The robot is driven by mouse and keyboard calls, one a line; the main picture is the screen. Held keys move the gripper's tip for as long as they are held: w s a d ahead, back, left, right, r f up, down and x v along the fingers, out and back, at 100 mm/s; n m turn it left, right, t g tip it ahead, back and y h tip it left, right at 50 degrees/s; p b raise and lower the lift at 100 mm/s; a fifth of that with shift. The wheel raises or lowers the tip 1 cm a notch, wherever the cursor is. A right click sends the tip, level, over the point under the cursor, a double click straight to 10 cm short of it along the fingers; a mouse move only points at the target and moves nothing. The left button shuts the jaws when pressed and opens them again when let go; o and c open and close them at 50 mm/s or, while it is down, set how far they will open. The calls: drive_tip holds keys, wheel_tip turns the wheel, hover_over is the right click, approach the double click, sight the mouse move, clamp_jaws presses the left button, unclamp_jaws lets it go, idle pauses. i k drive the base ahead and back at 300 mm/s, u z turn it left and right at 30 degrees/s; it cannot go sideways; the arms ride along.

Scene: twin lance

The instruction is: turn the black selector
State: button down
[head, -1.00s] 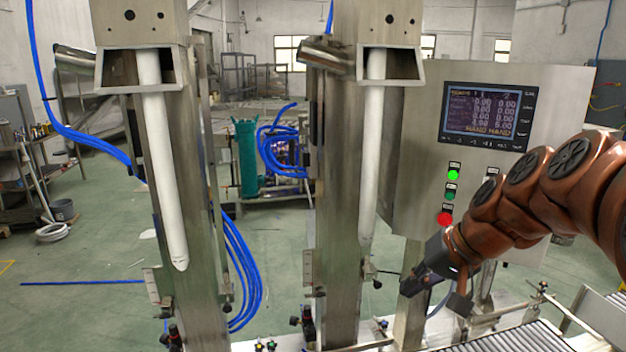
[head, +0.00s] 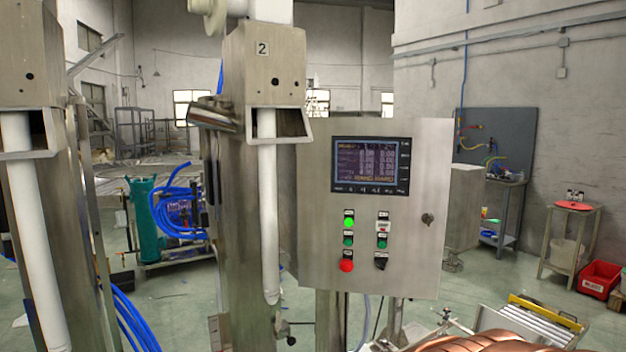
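The black selector (head: 381,261) is a small dark knob at the lower right of the button group on the grey control panel (head: 318,262). It sits to the right of the red button (head: 346,265) and below a green button (head: 382,241). Its exact angle is too small to tell. My gripper is out of view; only part of my brown arm shows at the bottom right edge, below the panel.
A screen (head: 370,166) is at the panel's top, and a key lock (head: 427,219) is at its right. A steel column (head: 240,200) with a white tube (head: 269,220) stands just left of the panel. A roller conveyor (head: 540,322) is at the lower right.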

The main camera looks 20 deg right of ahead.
sight(381, 265)
drive_tip(key=z, duration=0.75)
drive_tip(key=k, duration=1.1)
drive_tip(key=z, duration=1.6)
drive_tip(key=i, duration=1.35)
drive_tip(key=u, duration=1.1)
drive_tip(key=i, duration=0.9)
drive_tip(key=u, duration=1.6)
